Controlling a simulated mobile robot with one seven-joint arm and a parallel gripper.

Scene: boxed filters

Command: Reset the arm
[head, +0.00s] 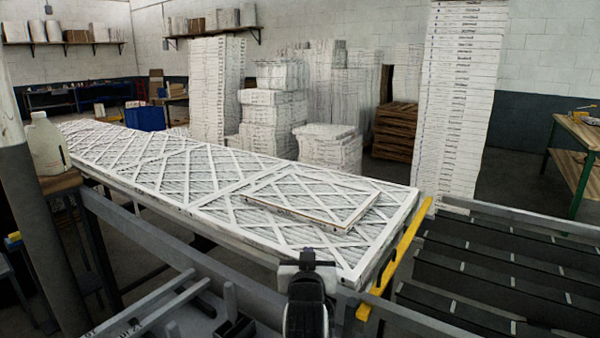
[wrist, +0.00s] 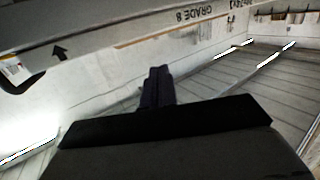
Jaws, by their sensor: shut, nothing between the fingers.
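My gripper (head: 308,257) is at the bottom middle of the head view, at the near edge of a long table covered with white lattice-faced filters (head: 150,166). In the wrist view its dark fingers (wrist: 158,84) are together with nothing between them. One framed filter (head: 312,198) lies on top of the others, beyond my gripper. My arm runs down out of the bottom of the head view. Whether the gripper touches the table edge cannot be told.
A yellow bar (head: 400,245) runs along the table's right end, beside dark slatted racks (head: 490,270). Grey metal rails (head: 150,300) lie at the lower left. A jug (head: 47,145) stands at the left. Tall filter stacks (head: 465,90) stand behind.

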